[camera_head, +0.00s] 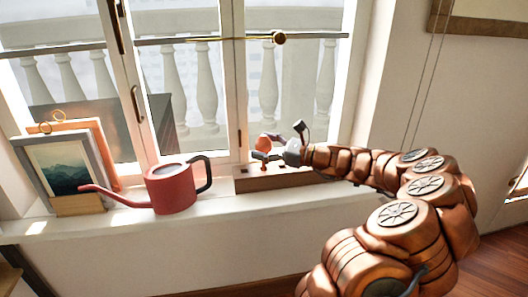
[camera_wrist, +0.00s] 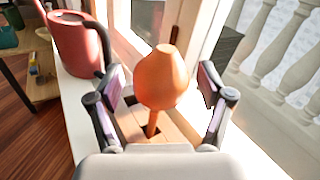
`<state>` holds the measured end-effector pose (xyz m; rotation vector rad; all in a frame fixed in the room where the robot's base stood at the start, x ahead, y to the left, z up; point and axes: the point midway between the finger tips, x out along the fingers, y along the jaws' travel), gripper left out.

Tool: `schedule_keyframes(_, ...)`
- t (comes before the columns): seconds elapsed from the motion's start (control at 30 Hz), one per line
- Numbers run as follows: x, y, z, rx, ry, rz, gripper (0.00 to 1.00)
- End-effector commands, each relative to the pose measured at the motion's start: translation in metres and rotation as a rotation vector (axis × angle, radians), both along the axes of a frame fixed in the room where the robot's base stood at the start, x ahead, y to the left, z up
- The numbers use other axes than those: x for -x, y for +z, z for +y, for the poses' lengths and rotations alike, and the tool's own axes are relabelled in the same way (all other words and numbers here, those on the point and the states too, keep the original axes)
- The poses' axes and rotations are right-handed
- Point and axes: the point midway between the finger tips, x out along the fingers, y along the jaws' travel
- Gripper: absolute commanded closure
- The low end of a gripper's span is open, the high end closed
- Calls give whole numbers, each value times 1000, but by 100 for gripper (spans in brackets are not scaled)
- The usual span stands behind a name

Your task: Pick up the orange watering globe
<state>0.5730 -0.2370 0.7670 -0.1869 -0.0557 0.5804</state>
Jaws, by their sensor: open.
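The orange watering globe (camera_wrist: 162,78) stands between the two fingers of my gripper (camera_wrist: 161,88) in the wrist view. It has a round, bulb-like body with a small knob on top, and its thin stem goes down into a dark slot in a wooden holder (camera_wrist: 180,133). My gripper is open, with one finger on each side of the globe and a visible gap at each side. In the head view the globe (camera_head: 266,140) is small and partly hidden by my gripper (camera_head: 279,143), above the wooden holder (camera_head: 250,184) on the windowsill.
A red watering can (camera_head: 172,190) with a dark handle stands on the sill left of the holder. Framed pictures (camera_head: 62,168) lean farther left. The window frame (camera_head: 228,90) and a brass-knobbed rod (camera_head: 278,38) are behind. Open room lies in front of the sill.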

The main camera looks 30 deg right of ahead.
Motion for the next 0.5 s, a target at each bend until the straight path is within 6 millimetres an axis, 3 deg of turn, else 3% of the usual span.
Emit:
schedule_keyframes(0.2,0,0,0,0,0,0,21)
schedule_keyframes(0.5,0,0,0,0,-1,0,52)
